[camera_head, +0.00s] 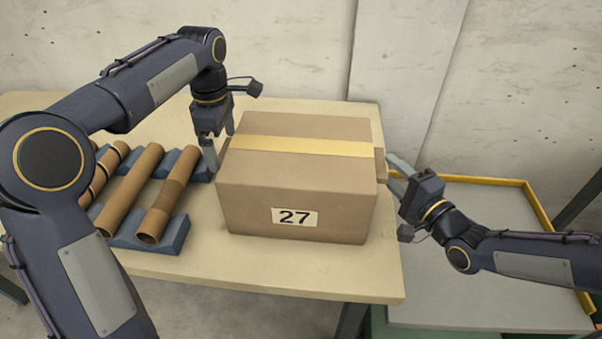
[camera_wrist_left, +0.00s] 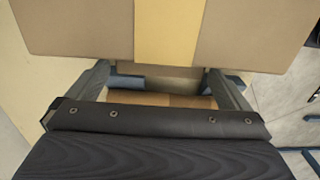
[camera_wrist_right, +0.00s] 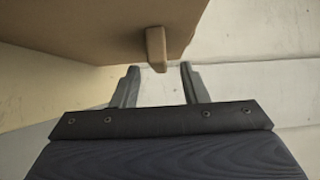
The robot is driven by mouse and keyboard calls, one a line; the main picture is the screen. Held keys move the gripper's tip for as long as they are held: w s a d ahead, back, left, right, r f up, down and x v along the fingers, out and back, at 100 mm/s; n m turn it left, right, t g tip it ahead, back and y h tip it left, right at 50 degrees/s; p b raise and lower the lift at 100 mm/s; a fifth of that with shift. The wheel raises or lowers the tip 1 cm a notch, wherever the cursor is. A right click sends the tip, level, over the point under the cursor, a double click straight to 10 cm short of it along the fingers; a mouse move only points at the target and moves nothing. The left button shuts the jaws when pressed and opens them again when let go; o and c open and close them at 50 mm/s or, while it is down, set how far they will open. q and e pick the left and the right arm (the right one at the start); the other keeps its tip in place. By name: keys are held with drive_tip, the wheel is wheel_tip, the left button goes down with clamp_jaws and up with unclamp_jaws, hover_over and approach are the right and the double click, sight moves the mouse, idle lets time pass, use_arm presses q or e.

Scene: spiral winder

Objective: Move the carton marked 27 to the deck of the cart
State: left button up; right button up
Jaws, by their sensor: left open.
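The carton marked 27 (camera_head: 297,180) stands on the table, a brown box with a yellow tape strip and a white number label. A small tab (camera_head: 380,166) sticks out of its right side; it also shows in the right wrist view (camera_wrist_right: 156,48). My left gripper (camera_head: 221,148) is open beside the carton's left side, pointing down. In the left wrist view the carton (camera_wrist_left: 75,28) fills the top. My right gripper (camera_head: 394,173) is open at the carton's right side, its fingertips close to the tab. The cart's grey deck (camera_head: 480,215) lies at the right.
Cardboard tubes (camera_head: 130,190) lie on blue holders (camera_head: 140,240) left of the carton. The table (camera_head: 300,275) is bare in front of it. The cart deck has a yellow rim (camera_head: 538,203) and looks empty. A concrete wall (camera_head: 300,40) stands behind.

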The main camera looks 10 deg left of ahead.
sight(223, 150)
use_arm(q)
drive_tip(key=shift+f, duration=1.65)
use_arm(e)
drive_tip(key=shift+x, duration=1.65)
use_arm(q)
drive_tip(key=c, duration=0.9)
use_arm(e)
drive_tip(key=c, duration=0.9)
use_arm(q)
drive_tip(key=c, duration=0.7)
use_arm(e)
clamp_jaws()
use_arm(q)
drive_tip(key=shift+o, duration=0.2)
drive_tip(key=shift+r, duration=0.1)
